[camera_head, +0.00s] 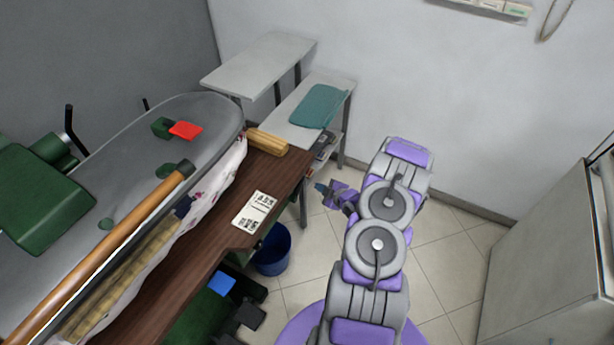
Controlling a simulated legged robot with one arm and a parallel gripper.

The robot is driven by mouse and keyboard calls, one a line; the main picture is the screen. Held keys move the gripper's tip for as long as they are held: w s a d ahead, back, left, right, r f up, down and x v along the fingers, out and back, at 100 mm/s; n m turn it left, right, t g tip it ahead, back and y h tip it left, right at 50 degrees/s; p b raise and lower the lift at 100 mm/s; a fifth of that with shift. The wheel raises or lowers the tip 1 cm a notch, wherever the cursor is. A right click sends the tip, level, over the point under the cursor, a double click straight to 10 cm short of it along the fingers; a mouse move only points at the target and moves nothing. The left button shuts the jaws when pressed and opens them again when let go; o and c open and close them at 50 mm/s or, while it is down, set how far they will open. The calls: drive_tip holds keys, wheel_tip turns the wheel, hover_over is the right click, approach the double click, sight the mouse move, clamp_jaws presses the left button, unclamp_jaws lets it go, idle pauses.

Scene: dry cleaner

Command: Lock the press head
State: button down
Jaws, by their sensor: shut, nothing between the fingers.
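The press head (126,140) is the big grey plate at the left, with a long wooden handle bar (95,272) along its front. A red lever pad (186,130) on a green block sits on top of it near its rounded end. White cloth with a pink pattern (222,175) shows along the edge just under the head; I cannot tell whether the head presses fully on it. My gripper (322,188) is shut and empty, to the right of the press table and pointing left toward it. It is well apart from the head, and its fingertips are small in this view.
Below are a blue bucket (272,252) and a blue pedal (222,284). A shelf with folded teal cloth (318,106) stands behind. A grey cabinet (550,255) stands right; floor between is clear.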

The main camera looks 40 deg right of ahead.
drive_tip(key=b+x, duration=0.2)
drive_tip(key=x, duration=0.8)
drive_tip(key=shift+a+r+b, duration=0.15)
drive_tip(key=shift+a+b, duration=0.2)
drive_tip(key=shift+d, duration=0.2)
drive_tip(key=shift+a, duration=0.1)
